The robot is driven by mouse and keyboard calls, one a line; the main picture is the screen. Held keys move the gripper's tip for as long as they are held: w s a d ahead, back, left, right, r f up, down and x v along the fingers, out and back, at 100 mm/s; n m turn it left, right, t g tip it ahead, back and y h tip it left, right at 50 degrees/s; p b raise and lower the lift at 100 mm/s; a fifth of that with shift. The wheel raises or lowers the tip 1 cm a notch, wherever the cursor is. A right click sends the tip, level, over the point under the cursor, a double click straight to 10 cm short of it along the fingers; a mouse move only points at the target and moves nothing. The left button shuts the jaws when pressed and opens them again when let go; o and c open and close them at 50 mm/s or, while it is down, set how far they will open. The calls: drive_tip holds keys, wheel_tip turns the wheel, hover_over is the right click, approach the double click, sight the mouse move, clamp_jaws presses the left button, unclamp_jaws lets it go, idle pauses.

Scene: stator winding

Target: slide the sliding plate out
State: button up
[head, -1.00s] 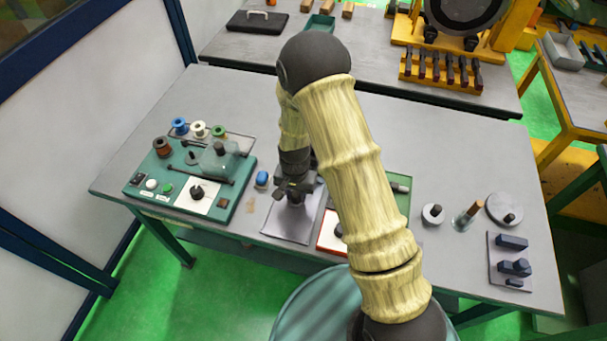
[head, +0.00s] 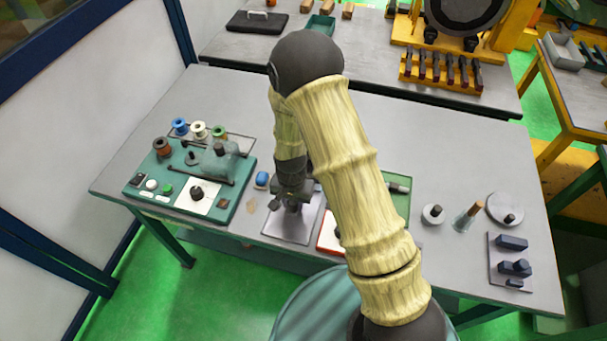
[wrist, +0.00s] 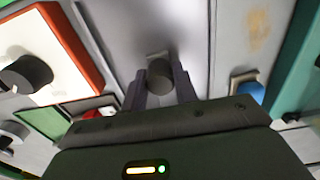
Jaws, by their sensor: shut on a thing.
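A flat grey plate, which I take to be the sliding plate (head: 285,229), lies near the front edge of the table, below my gripper (head: 290,207). In the wrist view, the grey plate (wrist: 200,40) fills the upper middle. A short dark round knob (wrist: 160,78) stands on it, between my two fingers. My gripper (wrist: 161,92) is shut on this knob. My arm hides part of the plate's right and far side in the head view.
A green winding unit (head: 227,203) with coloured spools stands to the left. A small blue object (head: 262,179) lies close by the plate. A red-edged white panel (head: 328,235) is just to the right. Round parts and dark blocks (head: 512,242) lie farther right.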

drive_tip(key=shift+s+a, duration=0.45)
drive_tip(key=shift+s, duration=0.65)
drive_tip(key=shift+s+a, duration=0.4)
drive_tip(key=shift+s, duration=0.75)
drive_tip(key=shift+s+a, duration=0.45)
drive_tip(key=shift+s, duration=0.65)
drive_tip(key=o, duration=0.7)
drive_tip(key=shift+w, duration=0.1)
drive_tip(key=shift+r, duration=0.1)
wheel_tip(320, 180, up, 6)
drive_tip(key=p, duration=0.4)
drive_tip(key=shift+d+p, duration=0.1)
drive_tip(key=shift+p, duration=0.25)
